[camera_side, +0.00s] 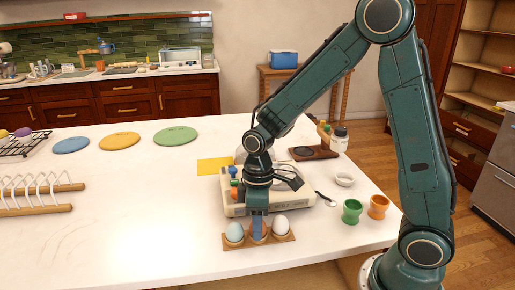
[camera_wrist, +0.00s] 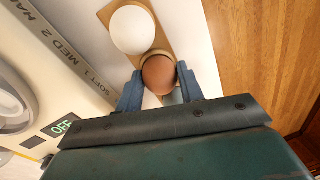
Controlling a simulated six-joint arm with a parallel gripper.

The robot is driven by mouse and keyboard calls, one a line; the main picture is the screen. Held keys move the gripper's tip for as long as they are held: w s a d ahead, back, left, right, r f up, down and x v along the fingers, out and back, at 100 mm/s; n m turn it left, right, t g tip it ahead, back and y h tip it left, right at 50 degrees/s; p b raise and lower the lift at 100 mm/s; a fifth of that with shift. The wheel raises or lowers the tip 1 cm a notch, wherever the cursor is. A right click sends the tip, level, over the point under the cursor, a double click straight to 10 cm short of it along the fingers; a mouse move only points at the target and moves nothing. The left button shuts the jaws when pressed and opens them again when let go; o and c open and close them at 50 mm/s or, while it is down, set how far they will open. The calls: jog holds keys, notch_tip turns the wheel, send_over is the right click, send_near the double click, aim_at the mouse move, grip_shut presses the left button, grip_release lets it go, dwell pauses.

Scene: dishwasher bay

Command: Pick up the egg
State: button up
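A wooden egg holder (camera_side: 237,246) stands near the front edge of the white counter. It bears a pale blue egg (camera_side: 234,232) on the left and a white egg (camera_side: 280,224) on the right; the white egg (camera_wrist: 132,30) also shows in the wrist view. A brown egg (camera_wrist: 158,74) sits in the middle, mostly hidden by my gripper (camera_side: 258,236) in the side view. My gripper points down over this middle egg. In the wrist view, its fingers (camera_wrist: 160,80) stand apart, one on each side of the brown egg. Any contact is hard to make out.
A cream appliance (camera_side: 238,208) with a display stands close behind the holder. A green egg cup (camera_side: 352,211), an orange egg cup (camera_side: 378,207) and a small white bowl (camera_side: 344,179) are to the right. A rack (camera_side: 40,192) is far left. The counter left of the holder is clear.

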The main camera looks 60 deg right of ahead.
jog(key=shift+r, duration=0.2)
jog(key=shift+c, duration=0.2)
notch_tip(320, 180, up, 20)
jog(key=shift+f, duration=0.15)
dwell(0.6)
dwell(0.5)
jog(key=w+d+f, duration=0.2)
jog(key=d+f, duration=0.2)
jog(key=d, duration=0.4)
jog(key=w+d+f, duration=0.2)
jog(key=d+f, duration=0.2)
jog(key=d, duration=0.3)
jog(key=shift+w+d+f, duration=0.15)
jog(key=shift+w+d, duration=0.2)
jog(key=shift+w, duration=0.05)
jog(key=shift+f, duration=0.2)
jog(key=shift+f, duration=2.5)
jog(key=shift+f, duration=0.75)
